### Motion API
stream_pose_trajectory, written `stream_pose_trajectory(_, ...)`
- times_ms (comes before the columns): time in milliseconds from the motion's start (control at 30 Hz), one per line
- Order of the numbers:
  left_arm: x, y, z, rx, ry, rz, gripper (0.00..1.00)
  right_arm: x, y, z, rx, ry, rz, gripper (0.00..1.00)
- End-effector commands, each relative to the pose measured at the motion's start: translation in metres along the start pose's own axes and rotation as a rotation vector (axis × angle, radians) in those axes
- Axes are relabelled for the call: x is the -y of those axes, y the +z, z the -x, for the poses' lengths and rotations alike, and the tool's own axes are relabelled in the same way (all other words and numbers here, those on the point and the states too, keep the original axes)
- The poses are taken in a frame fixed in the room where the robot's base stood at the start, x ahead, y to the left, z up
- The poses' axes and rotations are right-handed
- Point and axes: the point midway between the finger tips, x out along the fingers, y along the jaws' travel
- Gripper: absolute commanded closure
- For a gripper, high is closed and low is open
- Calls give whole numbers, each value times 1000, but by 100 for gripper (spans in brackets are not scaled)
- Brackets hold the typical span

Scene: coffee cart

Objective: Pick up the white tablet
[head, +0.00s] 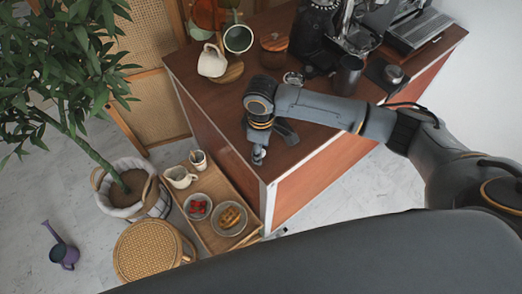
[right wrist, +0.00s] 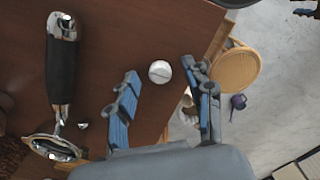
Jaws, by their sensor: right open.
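The white tablet (right wrist: 160,71) is a small round disc with a line across its middle. It lies on the brown cart top (right wrist: 120,40) near the edge in the right wrist view. My right gripper (right wrist: 161,78) is open above the cart, with its blue-padded fingers on either side of the tablet in the picture and a gap to each. In the head view the right gripper (head: 270,145) points down at the cart's front corner. I cannot clearly make out the tablet there. My left gripper is not in view.
A portafilter with a black handle (right wrist: 62,70) lies left of my gripper in the right wrist view. A cream cup (head: 211,61) and the espresso machine (head: 362,25) stand farther back. A lower wooden tray (head: 216,181) holds cups and food bowls.

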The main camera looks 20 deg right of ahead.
Motion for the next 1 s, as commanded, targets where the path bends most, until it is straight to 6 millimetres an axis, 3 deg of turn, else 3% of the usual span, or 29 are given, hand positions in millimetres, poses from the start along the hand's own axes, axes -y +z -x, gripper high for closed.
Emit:
stream_pose_trajectory(67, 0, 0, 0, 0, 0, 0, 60, 0, 0, 0, 0, 0, 0, 49)
stream_pose_trajectory(267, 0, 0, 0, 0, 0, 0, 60, 0, 0, 0, -1, 0, 0, 85)
stream_pose_trajectory(733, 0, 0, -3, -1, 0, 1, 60, 0, -1, 4, -2, 0, 0, 86)
stream_pose_trajectory(867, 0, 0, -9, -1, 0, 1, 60, -1, -1, 15, -4, 2, 1, 86)
stream_pose_trajectory(1000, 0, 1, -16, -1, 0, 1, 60, 2, 4, 37, -4, 1, 1, 86)
